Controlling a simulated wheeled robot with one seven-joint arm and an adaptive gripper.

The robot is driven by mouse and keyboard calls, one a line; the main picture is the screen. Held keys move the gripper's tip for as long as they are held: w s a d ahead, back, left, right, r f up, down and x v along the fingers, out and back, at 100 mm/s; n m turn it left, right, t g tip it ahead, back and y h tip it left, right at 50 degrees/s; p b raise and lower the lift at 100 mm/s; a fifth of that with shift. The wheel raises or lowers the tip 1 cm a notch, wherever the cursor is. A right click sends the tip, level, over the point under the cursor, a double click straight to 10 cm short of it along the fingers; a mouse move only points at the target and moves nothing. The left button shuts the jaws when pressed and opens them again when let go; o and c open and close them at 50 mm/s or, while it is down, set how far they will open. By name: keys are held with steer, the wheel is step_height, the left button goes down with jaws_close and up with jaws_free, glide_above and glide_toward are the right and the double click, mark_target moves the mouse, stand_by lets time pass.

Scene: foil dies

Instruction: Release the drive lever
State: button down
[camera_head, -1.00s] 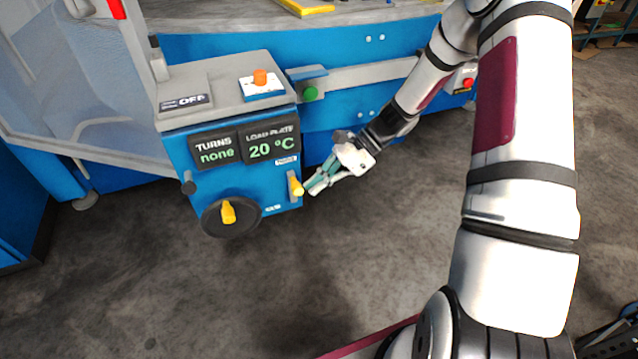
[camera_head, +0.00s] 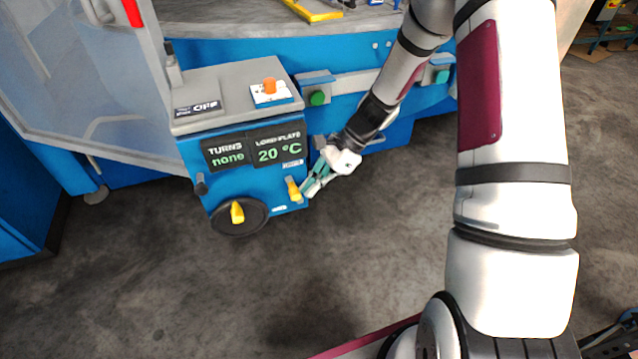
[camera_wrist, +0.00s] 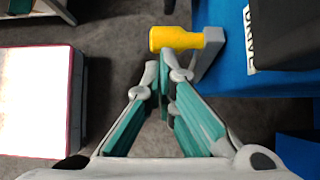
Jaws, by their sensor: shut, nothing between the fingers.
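The drive lever has a yellow handle (camera_head: 293,188) on the right part of the blue control box's front. In the wrist view the yellow handle (camera_wrist: 175,38) sits on a grey arm (camera_wrist: 208,55), beside a partly visible "DRIVE" label (camera_wrist: 250,35). My gripper (camera_head: 307,190) is just right of the lever in the head view. In the wrist view my gripper (camera_wrist: 164,68) is shut and empty, its fingertips just below the handle in the picture. I cannot tell whether they touch it.
The blue control box (camera_head: 190,152) carries a handwheel (camera_head: 256,220) with a yellow knob, a display reading "none" and "20 °C", and an orange button (camera_head: 269,85) on top. A green button (camera_head: 317,98) is to its right. The grey floor (camera_head: 350,270) in front is clear.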

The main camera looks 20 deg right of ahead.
steer(key=shift+a+r+p, duration=0.1)
steer(key=shift+a+p, duration=0.3)
steer(key=shift+a, duration=0.6)
steer(key=p+v, duration=0.2)
steer(key=v, duration=1.1)
steer(key=shift+d+f, duration=0.2)
steer(key=shift+d, duration=0.2)
